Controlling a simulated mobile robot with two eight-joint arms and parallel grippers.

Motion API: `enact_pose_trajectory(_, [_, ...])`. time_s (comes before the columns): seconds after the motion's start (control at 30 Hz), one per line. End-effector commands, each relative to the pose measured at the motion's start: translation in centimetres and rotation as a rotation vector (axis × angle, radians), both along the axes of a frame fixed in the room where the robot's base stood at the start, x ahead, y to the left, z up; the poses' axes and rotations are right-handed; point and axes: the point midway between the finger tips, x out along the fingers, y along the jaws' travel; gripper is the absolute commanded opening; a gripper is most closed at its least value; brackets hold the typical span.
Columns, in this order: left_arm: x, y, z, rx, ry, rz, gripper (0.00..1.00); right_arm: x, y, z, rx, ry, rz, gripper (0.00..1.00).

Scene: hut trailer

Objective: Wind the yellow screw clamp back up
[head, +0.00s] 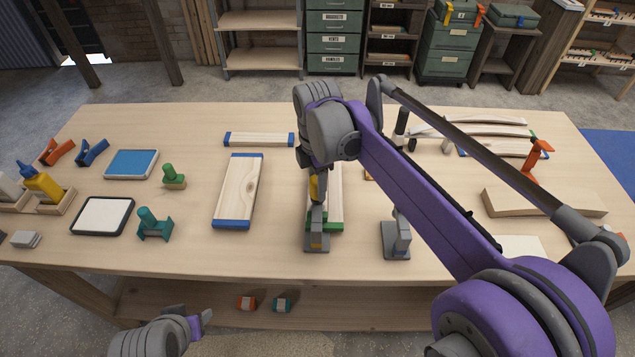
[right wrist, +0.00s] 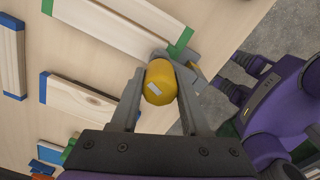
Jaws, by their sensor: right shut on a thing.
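The yellow screw clamp (head: 314,188) stands at the front middle of the bench in the head view. Its grey lower part (head: 317,218) sits at the near end of a pale board with green ends (head: 336,195). In the right wrist view, its round yellow knob (right wrist: 158,92) with a pale label patch is between the two grey fingers. My right gripper (right wrist: 162,76) is shut on this knob. In the head view, my right wrist hides the top of the clamp and part of the board.
A grey clamp (head: 397,238) stands just to the right. Curved boards and an orange clamp (head: 537,155) are at the right. Some front bench surface is clear.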

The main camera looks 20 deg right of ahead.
Motion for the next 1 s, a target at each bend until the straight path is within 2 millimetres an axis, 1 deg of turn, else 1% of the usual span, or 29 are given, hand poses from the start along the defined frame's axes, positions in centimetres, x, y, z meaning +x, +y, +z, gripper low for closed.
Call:
enact_pose_trajectory(0.53, [0.00,0.00,0.01,0.000,0.000,0.000,0.50,0.01,-0.02,0.03,-0.001,-0.001,0.026,0.00])
enact_pose_trajectory(0.57, [0.00,0.00,0.01,0.000,0.000,0.000,0.50,0.01,-0.02,0.03,-0.001,-0.001,0.026,0.49])
enact_pose_trajectory(0.7, [0.00,0.00,0.01,0.000,0.000,0.000,0.50,0.01,-0.02,0.02,0.000,0.000,0.025,0.74])
enact_pose_trajectory(0.73, [0.00,0.00,0.01,0.000,0.000,0.000,0.50,0.01,-0.02,0.02,0.000,0.000,0.025,0.76])
enact_pose_trajectory(1.0, [0.00,0.00,0.01,0.000,0.000,0.000,0.50,0.01,0.00,0.09,0.000,0.000,0.025,0.76])
